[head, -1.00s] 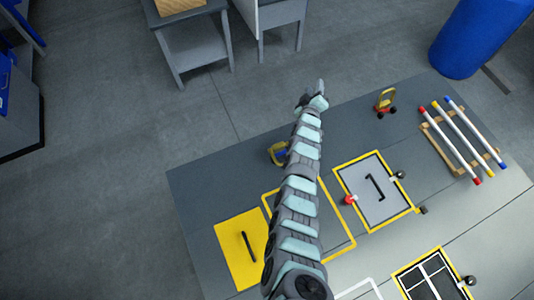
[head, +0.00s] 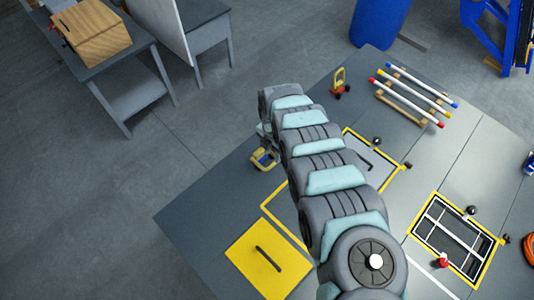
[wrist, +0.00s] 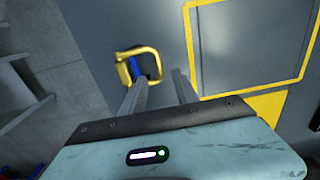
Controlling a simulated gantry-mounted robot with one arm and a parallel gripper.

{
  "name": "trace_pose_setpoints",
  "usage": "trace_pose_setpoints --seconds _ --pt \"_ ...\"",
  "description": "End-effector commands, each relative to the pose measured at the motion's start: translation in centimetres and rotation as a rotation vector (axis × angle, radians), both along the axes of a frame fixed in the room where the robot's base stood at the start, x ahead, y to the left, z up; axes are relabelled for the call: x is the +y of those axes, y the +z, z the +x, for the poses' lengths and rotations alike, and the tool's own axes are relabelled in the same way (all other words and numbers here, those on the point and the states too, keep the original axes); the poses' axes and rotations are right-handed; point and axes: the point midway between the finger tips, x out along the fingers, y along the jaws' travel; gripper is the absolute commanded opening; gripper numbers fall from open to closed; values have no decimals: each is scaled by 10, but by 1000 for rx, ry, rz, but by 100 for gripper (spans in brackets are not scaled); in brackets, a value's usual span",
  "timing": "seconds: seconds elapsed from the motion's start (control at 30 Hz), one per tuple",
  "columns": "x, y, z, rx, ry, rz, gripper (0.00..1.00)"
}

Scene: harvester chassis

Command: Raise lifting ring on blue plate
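The yellow lifting ring (head: 262,161) on the blue plate (head: 269,154) is near the left edge of the grey deck. In the wrist view the ring (wrist: 155,54) looks laid over, with the blue plate (wrist: 137,67) showing through its loop. My gripper (wrist: 162,77) is open in the wrist view, its two fingers apart and pointing toward the ring. The left finger overlaps the ring's lower side in the picture; I cannot tell whether it touches. In the head view my arm hides most of the gripper, close to the ring.
A second yellow ring on a red base (head: 340,83) stands farther along the deck. A yellow panel with a black handle (head: 268,262), a rack of white rods (head: 413,95) and a framed grid hatch (head: 453,237) are also there. Deck around the blue-plate ring is clear.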

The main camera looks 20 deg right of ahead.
Motion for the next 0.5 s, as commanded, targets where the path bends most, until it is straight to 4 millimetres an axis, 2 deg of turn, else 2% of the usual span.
trace_pose_setpoints --seconds 0.5 --pt "0 -54 1 -4 -4 0 36"
